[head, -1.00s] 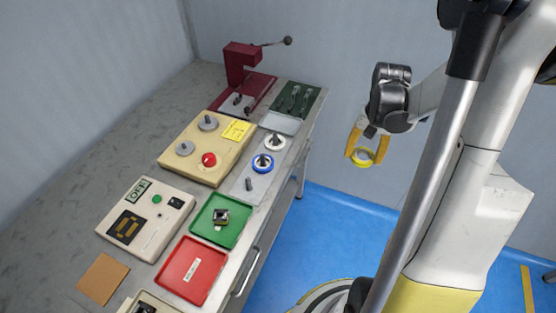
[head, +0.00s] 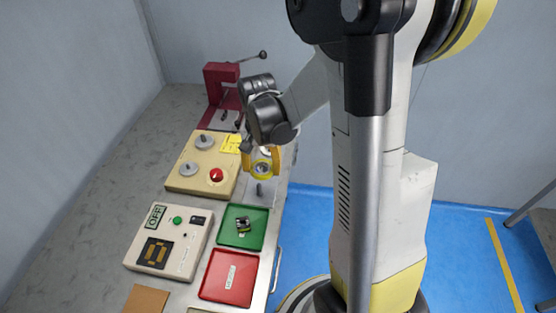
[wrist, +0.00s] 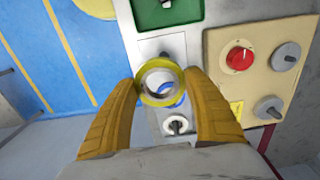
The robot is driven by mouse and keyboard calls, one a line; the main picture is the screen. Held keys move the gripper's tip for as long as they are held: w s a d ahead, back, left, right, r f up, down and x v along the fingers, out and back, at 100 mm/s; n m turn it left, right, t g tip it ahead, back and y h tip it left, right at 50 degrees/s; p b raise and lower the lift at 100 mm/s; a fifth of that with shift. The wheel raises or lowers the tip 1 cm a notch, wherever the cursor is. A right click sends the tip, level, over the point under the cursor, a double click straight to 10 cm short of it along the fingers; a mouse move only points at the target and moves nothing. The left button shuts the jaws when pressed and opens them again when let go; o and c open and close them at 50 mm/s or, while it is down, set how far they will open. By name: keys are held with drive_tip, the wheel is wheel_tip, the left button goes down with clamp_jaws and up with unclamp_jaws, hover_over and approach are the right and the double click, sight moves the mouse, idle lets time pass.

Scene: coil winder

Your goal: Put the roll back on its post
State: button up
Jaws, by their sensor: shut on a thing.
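My gripper (head: 262,158) is shut on a yellow roll (wrist: 160,83), which is a ring with a pale inner core. The roll shows between the yellow fingertips in the wrist view, and also in the head view (head: 262,169). A bare grey post (head: 260,189) stands on a light plate (head: 271,199), just below the held roll in the head view. In the wrist view a blue roll (wrist: 181,101) is partly hidden behind the held roll, and a white roll (wrist: 176,125) sits on its own post beside it. The height of the held roll above the plate is hard to tell.
A green tray (head: 241,240) holding a small part and a red tray (head: 214,280) lie in front. A dark red press (head: 221,76) stands at the back.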

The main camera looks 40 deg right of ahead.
sight(260, 194)
drive_tip(key=shift+a, duration=0.8)
drive_tip(key=shift+d+f+b, duration=0.15)
drive_tip(key=shift+f+b, duration=0.55)
drive_tip(key=shift+f, duration=0.2)
drive_tip(key=shift+f+b, duration=1.1)
drive_tip(key=shift+f, duration=0.45)
drive_tip(key=shift+f+b, duration=2.5)
drive_tip(key=shift+f, duration=0.35)
drive_tip(key=o, duration=1.2)
